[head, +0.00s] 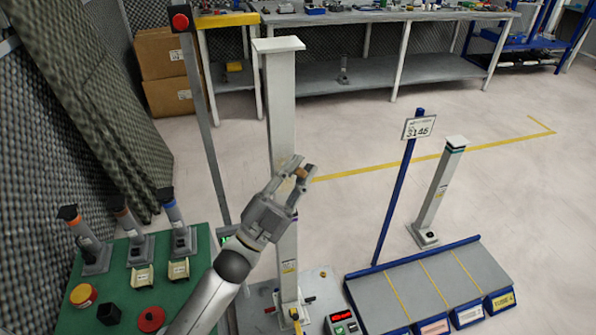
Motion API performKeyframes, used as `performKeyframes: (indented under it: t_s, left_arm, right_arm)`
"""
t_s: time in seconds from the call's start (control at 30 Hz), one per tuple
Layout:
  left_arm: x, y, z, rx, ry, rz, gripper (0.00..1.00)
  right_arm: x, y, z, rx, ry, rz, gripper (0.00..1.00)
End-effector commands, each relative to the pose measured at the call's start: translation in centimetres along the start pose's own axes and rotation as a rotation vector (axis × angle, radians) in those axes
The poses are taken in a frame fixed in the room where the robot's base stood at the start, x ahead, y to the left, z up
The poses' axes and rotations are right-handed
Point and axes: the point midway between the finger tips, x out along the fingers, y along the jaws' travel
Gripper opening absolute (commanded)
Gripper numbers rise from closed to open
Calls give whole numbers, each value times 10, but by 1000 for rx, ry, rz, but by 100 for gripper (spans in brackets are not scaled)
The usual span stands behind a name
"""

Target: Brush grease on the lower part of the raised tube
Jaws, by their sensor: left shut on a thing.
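The tall pale grey tube (281,105) stands upright in the middle of the head view with a flat white cap on top. Its lower part (289,265) shows below my gripper, above a grey base plate. My left gripper (301,174) is in front of the tube at about mid-height and hides part of it. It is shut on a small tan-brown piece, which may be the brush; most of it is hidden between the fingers. I cannot tell whether it touches the tube. No grease can be made out on the tube. My right gripper is not in view.
A grey post with a red button (180,21) stands left of the tube. A control box (342,323), a blue-edged rack (430,286) and a shorter column (438,195) are right.

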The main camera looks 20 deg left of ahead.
Motion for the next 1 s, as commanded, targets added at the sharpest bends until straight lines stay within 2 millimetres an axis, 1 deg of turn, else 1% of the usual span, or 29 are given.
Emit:
performKeyframes:
  t_s: [0.03, 0.13, 0.4, 0.57, 0.9, 1.0]
  left_arm:
    - [4, -4, -4, 0, 1, 0, 0]
    - [10, -10, -9, 0, 1, 0, 0]
    - [14, -14, -12, 0, 0, 0, 0]
    - [10, -10, -8, 0, 0, 0, 0]
    - [-8, 8, 9, -1, -1, -1, 0]
    - [-11, 11, 11, -1, -1, -1, 0]
  right_arm:
    - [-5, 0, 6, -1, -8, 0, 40]
    - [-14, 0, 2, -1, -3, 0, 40]
    - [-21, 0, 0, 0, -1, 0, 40]
    - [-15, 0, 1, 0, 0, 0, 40]
    - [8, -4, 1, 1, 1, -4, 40]
    - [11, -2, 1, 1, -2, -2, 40]
